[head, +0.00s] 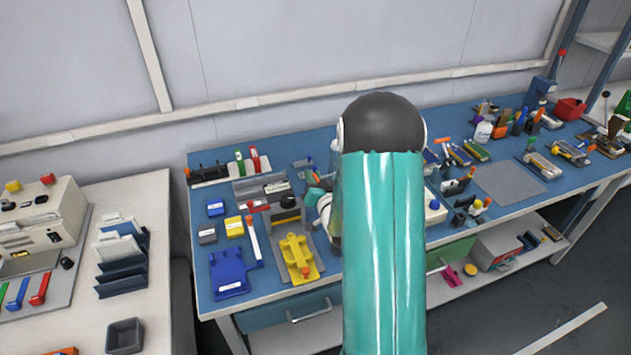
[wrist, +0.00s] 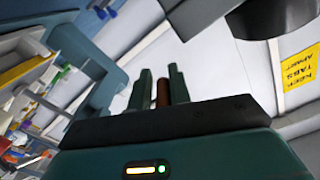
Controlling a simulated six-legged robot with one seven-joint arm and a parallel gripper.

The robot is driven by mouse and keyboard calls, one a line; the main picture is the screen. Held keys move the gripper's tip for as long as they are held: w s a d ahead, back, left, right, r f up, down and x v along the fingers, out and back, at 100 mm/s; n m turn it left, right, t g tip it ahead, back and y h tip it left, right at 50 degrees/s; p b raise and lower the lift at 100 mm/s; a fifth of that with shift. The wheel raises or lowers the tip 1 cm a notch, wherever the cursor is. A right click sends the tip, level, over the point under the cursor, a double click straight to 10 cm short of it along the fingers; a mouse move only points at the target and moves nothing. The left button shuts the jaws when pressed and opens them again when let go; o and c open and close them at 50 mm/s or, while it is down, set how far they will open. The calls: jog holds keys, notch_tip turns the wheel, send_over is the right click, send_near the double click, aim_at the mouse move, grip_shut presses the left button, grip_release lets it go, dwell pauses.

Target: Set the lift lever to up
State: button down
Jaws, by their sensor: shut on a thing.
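My gripper (wrist: 161,82) shows in the wrist view with its two dark green fingers close around a short brown rod (wrist: 162,93). The rod stands upright between the fingers in that picture. I cannot tell from the frames whether this rod is the lift lever's handle, nor whether it is up or down. In the head view my own teal arm hides the gripper and the middle of the blue bench (head: 313,278).
A yellow fixture (head: 297,252) and a blue tray (head: 229,272) lie on the bench left of my arm. A white side table (head: 160,200) stands further left.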

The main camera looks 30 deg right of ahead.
jog(key=r+m, duration=0.2)
jog(key=m, duration=0.1)
jog(key=shift+d+r, duration=0.3)
jog(key=shift+r, duration=0.05)
jog(key=shift+d+r+m, duration=0.25)
jog(key=shift+r+m, duration=0.6)
jog(key=shift+m, duration=0.65)
jog(key=shift+d, duration=0.1)
jog(key=c, duration=1.3)
grip_release()
jog(key=shift+a+f, duration=0.15)
jog(key=shift+a, duration=0.2)
